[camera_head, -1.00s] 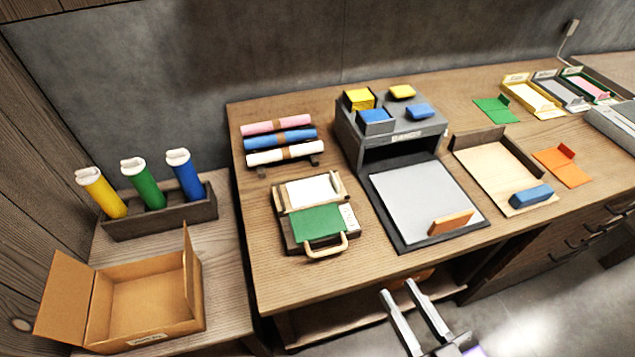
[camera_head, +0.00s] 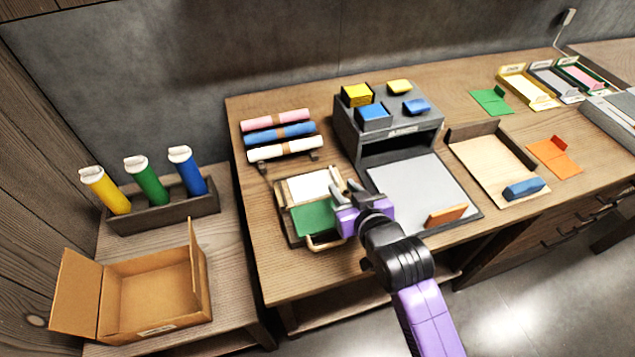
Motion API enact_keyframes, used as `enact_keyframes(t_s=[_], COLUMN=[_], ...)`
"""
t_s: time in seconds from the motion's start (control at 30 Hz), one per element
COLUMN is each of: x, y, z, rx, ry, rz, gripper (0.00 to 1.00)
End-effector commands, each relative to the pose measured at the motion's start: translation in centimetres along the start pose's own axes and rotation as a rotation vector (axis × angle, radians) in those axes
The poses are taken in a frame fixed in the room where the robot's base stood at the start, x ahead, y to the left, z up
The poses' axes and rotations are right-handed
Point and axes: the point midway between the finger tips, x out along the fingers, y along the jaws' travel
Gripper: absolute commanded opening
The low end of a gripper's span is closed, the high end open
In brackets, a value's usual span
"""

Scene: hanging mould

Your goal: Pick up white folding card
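The white folding card (camera_head: 306,186) lies in the back part of a wooden press-like holder (camera_head: 284,210) on the table. A green sheet (camera_head: 314,216) lies in the front part of the same holder. My gripper (camera_head: 343,181) is open and empty, its fingers pointing away from me at the right edge of the holder, just right of the white card. The fingers and purple wrist cover the holder's right side and part of its handle. I cannot tell how high the fingers are above the card.
Rolled sheets on a rack (camera_head: 315,155) lie behind the holder. A grey box unit (camera_head: 350,130) with coloured blocks stands behind right, with a grey board (camera_head: 420,185) in front. An open cardboard box (camera_head: 150,296) and a tube stand (camera_head: 165,212) are left.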

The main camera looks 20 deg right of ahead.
Motion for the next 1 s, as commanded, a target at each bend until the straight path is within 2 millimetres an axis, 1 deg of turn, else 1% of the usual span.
enact_keyframes(t_s=[0.03, 0.17, 0.43, 0.57, 0.77, 0.8, 0.93, 0.97, 1.0], x=[0.6, 1.7, 5.2, 6.0, 6.0, 6.0, 6.0, 6.0, 6.0], y=[0.0, 0.1, 0.3, 0.3, 0.3, 0.3, 0.3, 0.3, 0.3], z=[-0.1, -0.2, -0.3, -0.2, -0.2, -0.2, -0.2, -0.2, -0.2], rx=[0.0, 0.001, 0.001, 0.0, 0.0, 0.0, 0.0, 0.0, 0.0], ry=[0.001, 0.001, 0.003, 0.002, 0.003, 0.003, 0.003, 0.003, 0.003], rz=[0.0, -0.001, -0.001, 0.0, 0.0, 0.0, 0.0, 0.0, 0.0], gripper=[0.3, 0.3, 0.3, 0.3, 0.3, 0.28, 0.03, 0.0, 0.0])
